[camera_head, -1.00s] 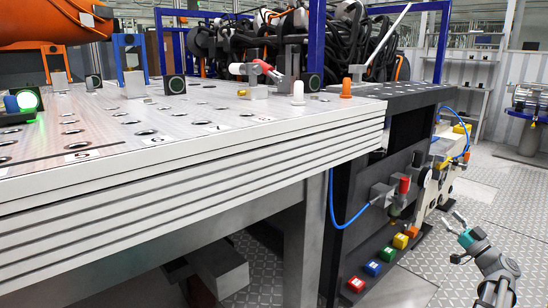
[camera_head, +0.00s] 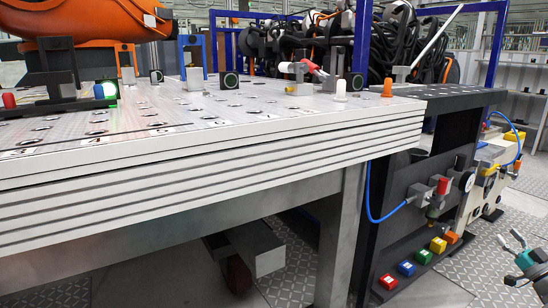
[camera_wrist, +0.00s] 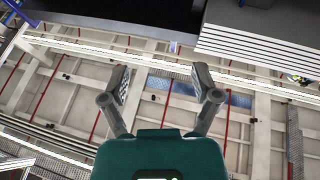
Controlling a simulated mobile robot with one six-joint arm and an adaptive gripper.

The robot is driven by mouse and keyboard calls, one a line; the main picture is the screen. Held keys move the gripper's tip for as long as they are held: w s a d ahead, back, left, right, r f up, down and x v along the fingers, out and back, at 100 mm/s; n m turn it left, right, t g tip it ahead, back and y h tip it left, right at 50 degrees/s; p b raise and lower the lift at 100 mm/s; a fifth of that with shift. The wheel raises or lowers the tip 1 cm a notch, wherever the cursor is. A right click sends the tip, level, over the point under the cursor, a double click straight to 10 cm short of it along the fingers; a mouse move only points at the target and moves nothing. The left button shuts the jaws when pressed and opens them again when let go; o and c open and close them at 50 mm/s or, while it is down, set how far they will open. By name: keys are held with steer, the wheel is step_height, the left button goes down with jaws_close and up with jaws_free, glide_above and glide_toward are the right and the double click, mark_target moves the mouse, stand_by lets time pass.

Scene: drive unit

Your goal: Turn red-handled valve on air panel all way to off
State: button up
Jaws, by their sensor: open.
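The air panel is the dark upright side panel (camera_head: 392,238) at the right end of the workbench in the head view. On it is a small grey fitting with a red part (camera_head: 442,187), which looks like the red-handled valve; its handle angle is too small to tell. A round gauge (camera_head: 467,181) sits just right of it, and a blue hose (camera_head: 368,190) runs to it from the left. My gripper (camera_head: 510,241) is at the right edge, open and empty, right of and below the valve, apart from it. The wrist view shows both fingers (camera_wrist: 160,80) spread with nothing between.
Red, blue, green and yellow blocks (camera_head: 406,268) line the panel's foot. The metal-topped workbench (camera_head: 200,165) with grooved edge fills the left and overhangs. Another red-handled fitting (camera_head: 308,68) lies on top. Patterned floor (camera_head: 475,265) is clear near my gripper. A beige machine (camera_head: 485,185) stands behind.

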steer(key=w+a+f+g+y+p, duration=0.2)
steer(key=w+a+f+g, duration=0.15)
steer(key=a, duration=0.65)
steer(key=w+a+f+g+y+p, duration=0.1)
steer(key=w+a+f+g, duration=0.2)
steer(key=a, duration=0.6)
steer(key=w+a+f+g+y+p, duration=0.15)
steer(key=w+a+g, duration=0.3)
steer(key=a, duration=0.55)
steer(key=s+a+f+g+h+p, duration=0.1)
steer(key=s+a+f+g+p, duration=0.15)
steer(key=a, duration=0.45)
steer(key=s+a+f+g+p, duration=0.1)
steer(key=a+f+g, duration=0.1)
steer(key=a+g, duration=0.3)
steer(key=s+a+m+g+h+p, duration=0.3)
steer(key=s+a+g+h+p, duration=0.15)
steer(key=s+a+h, duration=0.6)
step_height(320, 180, up, 37)
steer(key=w+a+y+p, duration=0.1)
steer(key=y+p, duration=0.1)
steer(key=p, duration=3.6)
steer(key=shift+w+a+r+t, duration=0.2)
steer(key=shift+w+a+t, duration=0.05)
steer(key=shift+w+t, duration=0.15)
